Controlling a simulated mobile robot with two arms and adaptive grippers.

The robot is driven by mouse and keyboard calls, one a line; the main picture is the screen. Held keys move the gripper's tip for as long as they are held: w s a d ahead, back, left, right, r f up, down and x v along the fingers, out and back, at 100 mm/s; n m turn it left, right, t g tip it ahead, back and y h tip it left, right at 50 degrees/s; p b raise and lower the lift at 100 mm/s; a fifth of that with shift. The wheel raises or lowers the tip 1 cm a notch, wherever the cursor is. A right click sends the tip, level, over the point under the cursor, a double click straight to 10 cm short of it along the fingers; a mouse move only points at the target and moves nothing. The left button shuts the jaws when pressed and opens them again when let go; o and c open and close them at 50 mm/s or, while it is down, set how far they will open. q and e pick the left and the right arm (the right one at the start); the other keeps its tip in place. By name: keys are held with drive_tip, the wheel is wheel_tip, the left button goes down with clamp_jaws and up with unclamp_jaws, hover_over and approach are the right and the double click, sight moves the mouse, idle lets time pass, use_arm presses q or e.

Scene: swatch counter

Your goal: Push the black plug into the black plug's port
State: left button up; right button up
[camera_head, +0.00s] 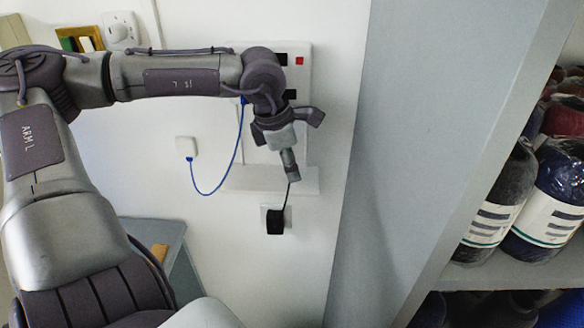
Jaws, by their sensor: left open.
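The black plug (275,222) is a small dark block in front of a white wall socket plate (264,209), low on the white wall. A thin black cable (288,195) runs up from it toward my left gripper. My left gripper (291,170) is open and points down, a little above the plug in the picture. I cannot tell whether it touches the cable. The plug covers most of the socket face, so its port and how deep the plug sits cannot be seen. My right gripper is not in view.
A white wall panel (297,75) with dark openings and a red switch is partly behind my left arm. A blue cable (213,193) hangs from a white wall box (187,147). A grey counter (160,232) is lower left.

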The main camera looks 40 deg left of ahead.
use_arm(q)
drive_tip(key=shift+w+f, duration=0.15)
drive_tip(key=shift+f, duration=0.4)
drive_tip(key=shift+c, duration=0.3)
drive_tip(key=c, duration=0.8)
clamp_jaws()
drive_tip(key=shift+r, duration=0.1)
